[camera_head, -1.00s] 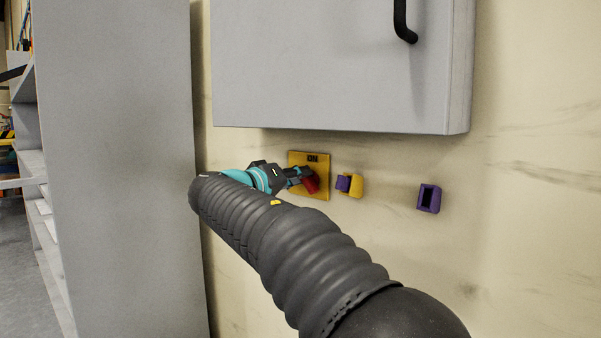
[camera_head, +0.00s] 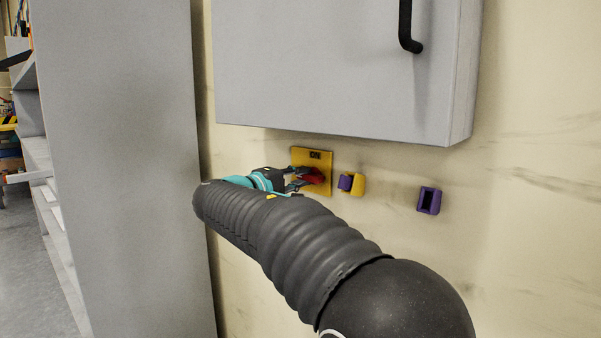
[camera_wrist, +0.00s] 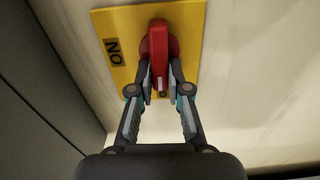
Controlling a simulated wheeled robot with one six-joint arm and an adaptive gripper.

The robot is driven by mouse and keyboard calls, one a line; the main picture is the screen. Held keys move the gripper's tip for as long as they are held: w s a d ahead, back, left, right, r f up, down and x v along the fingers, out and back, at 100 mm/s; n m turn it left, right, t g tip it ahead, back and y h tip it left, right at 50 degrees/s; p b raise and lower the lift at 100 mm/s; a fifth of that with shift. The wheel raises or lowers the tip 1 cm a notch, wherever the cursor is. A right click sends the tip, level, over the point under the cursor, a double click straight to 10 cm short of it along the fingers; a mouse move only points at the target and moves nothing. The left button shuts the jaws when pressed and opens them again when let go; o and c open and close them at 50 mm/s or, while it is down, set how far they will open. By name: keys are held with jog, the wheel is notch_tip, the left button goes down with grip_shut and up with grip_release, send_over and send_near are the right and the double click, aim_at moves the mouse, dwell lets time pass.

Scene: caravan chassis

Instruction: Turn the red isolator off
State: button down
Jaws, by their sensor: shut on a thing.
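The red isolator handle (camera_head: 313,176) sits on a yellow square plate (camera_head: 325,158) on the wall, with the word ON at the plate's top. In the wrist view the red handle (camera_wrist: 158,45) lies upright in the picture, with ON on the plate (camera_wrist: 117,82) to its left. Another label beside the fingertips is mostly hidden. My gripper (camera_wrist: 160,92) is shut on the handle's near end, one finger each side. In the head view my gripper (camera_head: 298,180) reaches the handle from the left.
A grey cabinet (camera_head: 340,70) with a black handle hangs above the plate. A yellow and purple block (camera_head: 356,184) and a purple socket (camera_head: 429,200) are on the wall to the right. A tall grey panel (camera_head: 120,160) stands left of my arm.

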jog(key=shift+f+n, duration=0.1)
jog(key=shift+n, duration=0.2)
jog(key=c, duration=1.1)
grip_release()
jog(key=v, duration=1.2)
jog(key=shift+a, duration=0.1)
